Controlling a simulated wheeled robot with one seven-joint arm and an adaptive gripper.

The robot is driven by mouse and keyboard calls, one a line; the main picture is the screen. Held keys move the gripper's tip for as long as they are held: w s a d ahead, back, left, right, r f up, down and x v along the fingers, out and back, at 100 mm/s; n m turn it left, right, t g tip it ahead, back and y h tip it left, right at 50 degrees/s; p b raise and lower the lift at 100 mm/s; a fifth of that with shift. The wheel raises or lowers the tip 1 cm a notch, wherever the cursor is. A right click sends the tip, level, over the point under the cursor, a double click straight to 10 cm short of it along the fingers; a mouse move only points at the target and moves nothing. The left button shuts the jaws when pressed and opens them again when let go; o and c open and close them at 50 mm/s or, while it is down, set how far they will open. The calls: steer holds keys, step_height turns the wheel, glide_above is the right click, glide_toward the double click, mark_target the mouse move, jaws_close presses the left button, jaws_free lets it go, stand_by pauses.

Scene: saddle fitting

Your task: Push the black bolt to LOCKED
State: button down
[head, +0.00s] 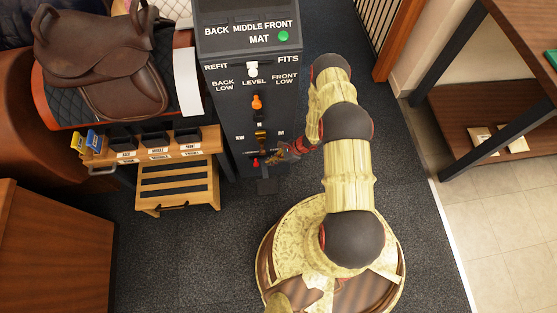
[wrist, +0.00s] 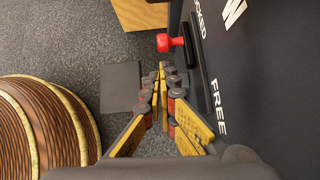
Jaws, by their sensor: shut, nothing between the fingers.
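The bolt shows in the wrist view as a red knob (wrist: 170,43) standing out from a dark bar (wrist: 193,58) on the black panel's face. The knob lies beside the lower end of the LOCKED lettering (wrist: 201,22). The FREE lettering (wrist: 218,107) is lower in that view. My gripper (wrist: 163,66) is shut and empty, its tips just below the knob on the FREE side. I cannot tell whether they touch it. In the head view my gripper (head: 278,155) is low in front of the panel, right of a small red knob (head: 256,162).
A wooden step stool (head: 177,184) and a saddle (head: 105,62) stand left. A flat dark plate (wrist: 120,87) lies by the floor. Carpet right of my arm is clear.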

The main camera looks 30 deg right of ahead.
steer(key=shift+w+a+f+b, duration=0.25)
steer(key=shift+a+f, duration=0.1)
steer(key=shift+a, duration=0.3)
steer(key=shift+w+a+f+b, duration=0.25)
steer(key=shift+a+f, duration=0.1)
steer(key=shift+a, duration=0.45)
steer(key=shift+w+a+f, duration=0.1)
steer(key=shift+w+a, duration=0.1)
steer(key=shift+a, duration=0.25)
steer(key=shift+w+a+f, duration=0.1)
steer(key=shift+w+a, duration=0.1)
steer(key=shift+a, duration=0.2)
steer(key=shift+s+a, duration=0.1)
steer(key=shift+a, duration=0.05)
steer(key=shift+r, duration=0.1)
steer(key=shift+s+d+r, duration=0.1)
steer(key=shift+d, duration=0.2)
steer(key=d+f+p+v, duration=0.1)
steer(key=p+v, duration=0.3)
steer(key=v, duration=0.9)
steer(key=shift+d+r, duration=0.2)
steer(key=shift+d, duration=0.15)
